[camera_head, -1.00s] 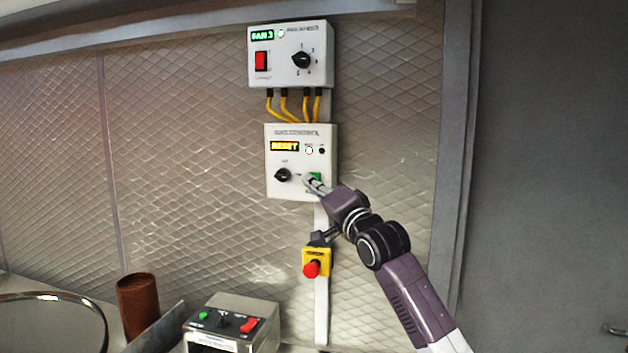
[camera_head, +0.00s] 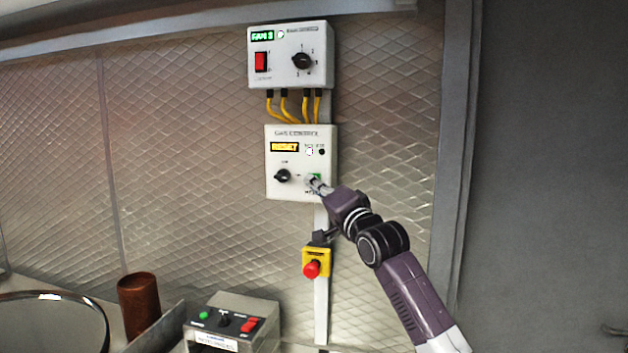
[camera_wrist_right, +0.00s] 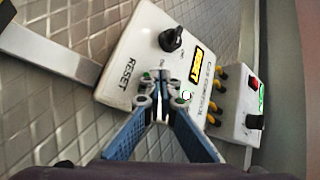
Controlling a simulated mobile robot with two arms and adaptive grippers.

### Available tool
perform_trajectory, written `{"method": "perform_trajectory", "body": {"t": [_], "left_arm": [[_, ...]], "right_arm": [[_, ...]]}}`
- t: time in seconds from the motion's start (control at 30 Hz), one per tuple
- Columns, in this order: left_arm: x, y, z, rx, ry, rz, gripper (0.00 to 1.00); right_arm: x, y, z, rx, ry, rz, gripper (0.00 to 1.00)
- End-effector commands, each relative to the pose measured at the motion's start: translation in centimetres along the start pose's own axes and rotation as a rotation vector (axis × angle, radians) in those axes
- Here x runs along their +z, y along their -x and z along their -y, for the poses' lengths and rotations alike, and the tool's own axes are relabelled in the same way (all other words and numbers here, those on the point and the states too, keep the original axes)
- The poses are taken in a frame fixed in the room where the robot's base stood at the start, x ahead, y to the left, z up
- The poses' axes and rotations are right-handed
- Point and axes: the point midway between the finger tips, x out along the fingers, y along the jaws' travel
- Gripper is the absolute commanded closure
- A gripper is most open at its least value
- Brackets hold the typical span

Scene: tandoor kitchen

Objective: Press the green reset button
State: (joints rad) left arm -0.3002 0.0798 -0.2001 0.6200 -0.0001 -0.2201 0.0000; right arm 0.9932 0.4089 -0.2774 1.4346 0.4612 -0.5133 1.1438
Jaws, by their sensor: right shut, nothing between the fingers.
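The gas control box (camera_head: 275,190) is a white box on the wall with a lit yellow display (camera_head: 284,147) and a black knob (camera_head: 283,176). The green reset button (camera_head: 317,176) is at its lower right, partly hidden by my right gripper (camera_head: 314,184). My right gripper is shut and empty, its tips at or just in front of the button. In the right wrist view, the gripper tips (camera_wrist_right: 160,92) lie over the box face beside the printed word RESET, and only a little green shows. I cannot tell whether they touch the button. My left gripper is not in view.
A fan control box (camera_head: 284,75) is above, joined by yellow cables (camera_head: 284,108). A metal switch box (camera_head: 228,318), a brown cylinder (camera_head: 139,304) and a round rim (camera_head: 95,305) are at lower left.

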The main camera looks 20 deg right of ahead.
Motion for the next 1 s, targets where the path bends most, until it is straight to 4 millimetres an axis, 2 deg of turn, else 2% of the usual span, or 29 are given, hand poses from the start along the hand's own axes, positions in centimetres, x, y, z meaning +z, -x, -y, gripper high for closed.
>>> {"method": "perform_trajectory", "body": {"t": [0.53, 1.0], "left_arm": [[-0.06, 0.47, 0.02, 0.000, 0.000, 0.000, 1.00], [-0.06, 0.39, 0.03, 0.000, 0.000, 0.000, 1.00]], "right_arm": [[-0.42, -0.46, -0.29, -0.001, 0.001, -0.001, 1.00], [0.02, 0.05, 0.03, -0.001, 0.001, 0.000, 1.00]]}}
